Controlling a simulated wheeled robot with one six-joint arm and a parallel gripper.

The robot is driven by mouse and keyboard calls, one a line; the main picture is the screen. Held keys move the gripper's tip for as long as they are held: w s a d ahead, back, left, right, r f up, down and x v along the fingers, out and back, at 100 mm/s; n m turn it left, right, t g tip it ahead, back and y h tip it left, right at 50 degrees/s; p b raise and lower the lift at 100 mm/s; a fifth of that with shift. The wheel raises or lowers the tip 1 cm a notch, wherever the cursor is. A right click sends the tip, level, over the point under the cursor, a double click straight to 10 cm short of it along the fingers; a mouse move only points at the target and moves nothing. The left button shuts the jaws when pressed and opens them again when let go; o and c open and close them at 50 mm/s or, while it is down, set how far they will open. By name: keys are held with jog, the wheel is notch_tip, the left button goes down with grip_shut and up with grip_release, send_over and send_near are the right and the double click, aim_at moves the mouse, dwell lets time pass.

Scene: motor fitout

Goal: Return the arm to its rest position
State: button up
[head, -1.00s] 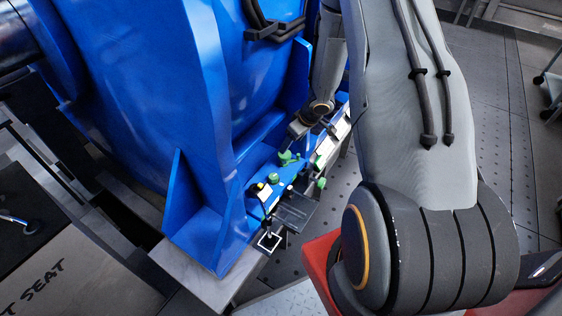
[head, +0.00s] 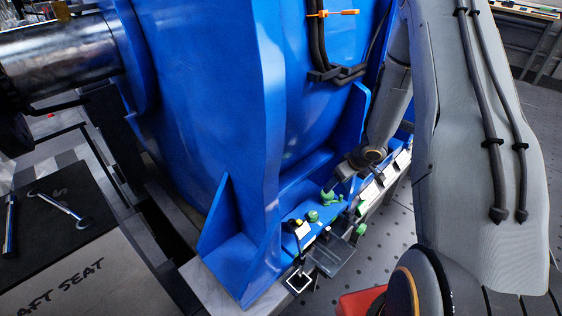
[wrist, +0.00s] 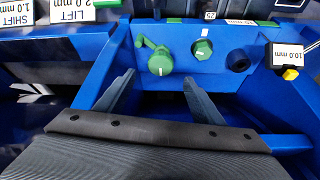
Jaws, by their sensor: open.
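My gripper (wrist: 160,92) is open in the wrist view, its two grey fingers spread with nothing between them. The fingertips point toward a blue plate (wrist: 185,75) with green-headed fittings (wrist: 160,62) and (wrist: 202,49); whether they touch it I cannot tell. In the head view my arm comes down the right side, and its wrist end (head: 368,156) is low beside the blue motor housing (head: 215,110). It is close to the green fittings (head: 313,216) at the housing's foot. My fingers are not clear in the head view.
Labelled blocks, including a "10.0 mm" tag (wrist: 287,55) and a "LIFT 2.0 mm" tag (wrist: 75,10), stand around the gripper. A metal shaft (head: 60,65) leaves the housing at left. A wrench (head: 60,206) lies on a dark mat. Perforated floor lies right of the housing.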

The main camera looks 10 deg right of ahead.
jog(key=s+a+r+m+h+p, duration=0.1)
jog(key=s+r+h+p, duration=0.15)
jog(key=r, duration=0.75)
jog(key=s+a+r+m+h+p, duration=0.15)
jog(key=s+r, duration=0.25)
jog(key=r, duration=0.6)
jog(key=s+a+r+g, duration=0.1)
jog(key=s+a+r, duration=0.3)
jog(key=s, duration=0.3)
jog(key=s+a+r+m+g+y+p, duration=0.1)
jog(key=s+a+r, duration=0.3)
jog(key=s, duration=0.3)
jog(key=s+a+r+m+g+y+p, duration=0.1)
jog(key=s+a+r+g, duration=0.1)
jog(key=s+a+r, duration=0.2)
jog(key=s, duration=0.3)
jog(key=shift+a+r, duration=0.3)
jog(key=shift+a, duration=0.05)
